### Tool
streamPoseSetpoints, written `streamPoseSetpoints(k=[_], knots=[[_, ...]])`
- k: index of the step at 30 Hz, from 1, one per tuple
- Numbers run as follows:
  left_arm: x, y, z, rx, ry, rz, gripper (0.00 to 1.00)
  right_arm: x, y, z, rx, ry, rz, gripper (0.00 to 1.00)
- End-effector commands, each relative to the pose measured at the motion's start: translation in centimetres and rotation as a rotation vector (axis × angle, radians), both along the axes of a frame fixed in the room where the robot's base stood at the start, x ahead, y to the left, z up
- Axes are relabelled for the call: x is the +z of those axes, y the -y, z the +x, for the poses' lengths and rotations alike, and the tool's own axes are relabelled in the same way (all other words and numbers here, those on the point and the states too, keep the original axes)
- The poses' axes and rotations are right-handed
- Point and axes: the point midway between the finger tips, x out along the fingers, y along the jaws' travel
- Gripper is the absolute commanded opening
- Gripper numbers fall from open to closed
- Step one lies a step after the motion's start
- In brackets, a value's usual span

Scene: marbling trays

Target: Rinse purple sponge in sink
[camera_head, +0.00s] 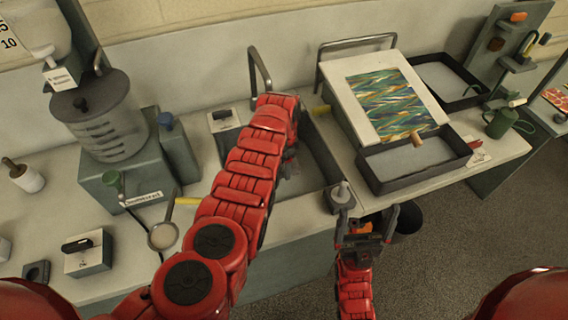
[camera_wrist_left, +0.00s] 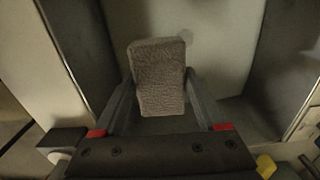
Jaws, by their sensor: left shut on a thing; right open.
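The sponge (camera_wrist_left: 158,78), a rounded grey-purple block, is held upright between the fingers of my left gripper (camera_wrist_left: 160,100) in the left wrist view. Behind it are the pale floor and dark walls of the sink (camera_wrist_left: 228,40). In the head view my left arm reaches over the sink (camera_head: 322,141), with the left gripper (camera_head: 290,163) low inside the basin and mostly hidden by the arm. The sponge cannot be made out there. The faucet (camera_head: 260,68) stands at the back of the sink. My right gripper (camera_head: 367,222) is open and empty, in front of the counter.
Right of the sink are a dark tray (camera_head: 415,160) and a board with a marbled sheet (camera_head: 388,105). A grey pot (camera_head: 100,118) and a strainer (camera_head: 162,236) stand left. A dark bucket (camera_head: 408,218) is on the floor. Open floor lies at front right.

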Motion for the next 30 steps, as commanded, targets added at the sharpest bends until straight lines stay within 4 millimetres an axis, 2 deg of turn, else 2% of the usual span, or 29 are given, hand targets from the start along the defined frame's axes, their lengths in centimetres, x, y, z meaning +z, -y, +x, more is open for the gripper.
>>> streamPoseSetpoints(k=[1,30], knots=[[-1.0,0.0,0.0,0.0,0.0,0.0,0.52,-0.9,0.0,0.0,0.0,0.0,0.0,1.0],[-10.6,0.0,0.1,0.001,0.002,0.0,0.52,-9.5,0.0,0.0,0.0,0.0,0.0,1.0]])
